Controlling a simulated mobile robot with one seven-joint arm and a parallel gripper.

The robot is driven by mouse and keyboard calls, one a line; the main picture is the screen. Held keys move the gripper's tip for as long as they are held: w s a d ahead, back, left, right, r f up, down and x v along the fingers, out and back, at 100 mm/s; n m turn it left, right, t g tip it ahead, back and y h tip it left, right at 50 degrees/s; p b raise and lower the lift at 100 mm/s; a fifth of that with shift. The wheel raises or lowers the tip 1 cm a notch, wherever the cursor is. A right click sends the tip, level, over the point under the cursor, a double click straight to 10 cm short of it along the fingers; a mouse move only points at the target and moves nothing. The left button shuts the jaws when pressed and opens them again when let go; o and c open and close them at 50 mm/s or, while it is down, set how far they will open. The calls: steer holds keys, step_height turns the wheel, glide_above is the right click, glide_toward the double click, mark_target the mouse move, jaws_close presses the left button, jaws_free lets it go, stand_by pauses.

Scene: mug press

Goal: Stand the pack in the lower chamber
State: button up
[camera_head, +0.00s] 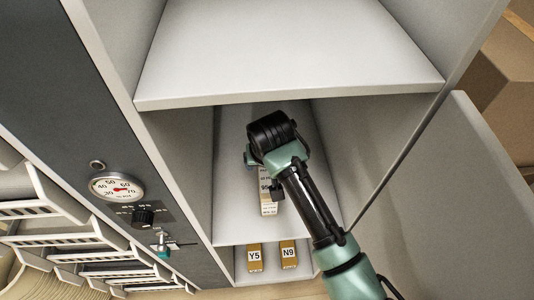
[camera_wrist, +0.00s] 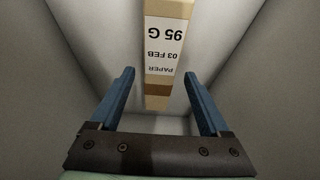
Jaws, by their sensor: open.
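The pack (camera_wrist: 168,45) is a tan box with a white label reading 95 G, 03 FEB, PAPER. In the wrist view it lies ahead between my two blue fingers, with a gap on each side. In the head view the pack (camera_head: 267,200) shows inside the lower chamber (camera_head: 231,215), partly hidden by my arm. It looks upright there; its base is hard to make out. My gripper (camera_wrist: 159,75) is open and empty, reaching into the chamber. My wrist hides its fingers in the head view.
A shelf (camera_head: 290,50) roofs the chamber close above my wrist. An open door (camera_head: 445,200) stands at right. Two small boxes, Y5 (camera_head: 254,256) and N9 (camera_head: 288,254), sit below the chamber floor. A gauge (camera_head: 117,187) and knob (camera_head: 144,215) are on the left panel.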

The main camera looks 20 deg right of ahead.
steer(key=p+v, duration=0.1)
steer(key=v, duration=0.7)
steer(key=shift+s+r, duration=0.2)
steer(key=shift+r, duration=0.2)
